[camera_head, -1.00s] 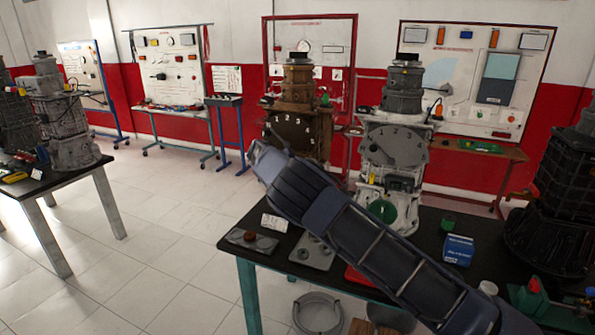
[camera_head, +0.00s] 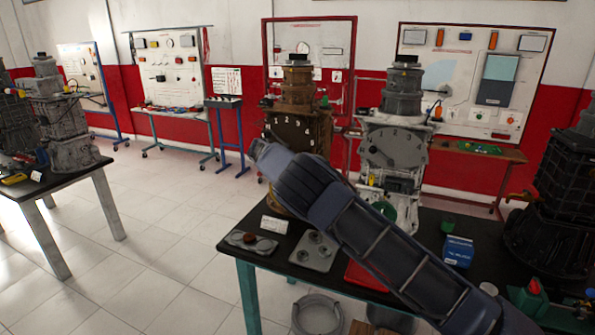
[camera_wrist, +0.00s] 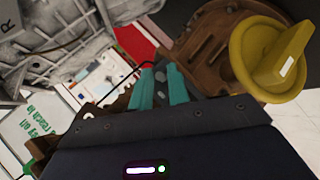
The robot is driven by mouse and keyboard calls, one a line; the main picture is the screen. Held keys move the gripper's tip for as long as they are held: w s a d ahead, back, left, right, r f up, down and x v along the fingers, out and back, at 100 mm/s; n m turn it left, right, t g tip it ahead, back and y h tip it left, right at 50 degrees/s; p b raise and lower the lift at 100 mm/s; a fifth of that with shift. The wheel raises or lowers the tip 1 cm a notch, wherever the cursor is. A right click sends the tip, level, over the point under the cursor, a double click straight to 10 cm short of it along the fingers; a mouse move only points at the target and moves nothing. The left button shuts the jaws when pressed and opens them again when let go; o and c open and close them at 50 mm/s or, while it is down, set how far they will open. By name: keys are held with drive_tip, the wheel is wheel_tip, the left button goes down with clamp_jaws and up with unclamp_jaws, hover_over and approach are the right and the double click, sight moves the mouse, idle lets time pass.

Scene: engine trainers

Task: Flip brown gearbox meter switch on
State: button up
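The brown gearbox (camera_head: 300,128) stands upright at the back of the black table in the head view, with a numbered dark face; my arm hides its lower part. In the wrist view, brown gearbox casing (camera_wrist: 208,40) fills the upper middle. A large yellow knob (camera_wrist: 268,60) with a raised grip and a white mark sits at the upper right; it looks like the switch. My gripper (camera_wrist: 160,68) shows two teal fingers close together, seemingly shut and holding nothing. They lie left of the knob, apart from it in the picture. In the head view my fingers are not clearly seen.
A grey gearbox (camera_head: 394,150) stands right of the brown one. A blue box (camera_head: 457,251), a grey plate with round parts (camera_head: 314,251) and a red tray (camera_head: 366,277) lie on the table. A black engine (camera_head: 565,195) stands far right.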

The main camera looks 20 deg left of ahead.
drive_tip(key=v, duration=1)
drive_tip(key=shift+s+a+r, duration=0.2)
drive_tip(key=shift+s+a, duration=0.05)
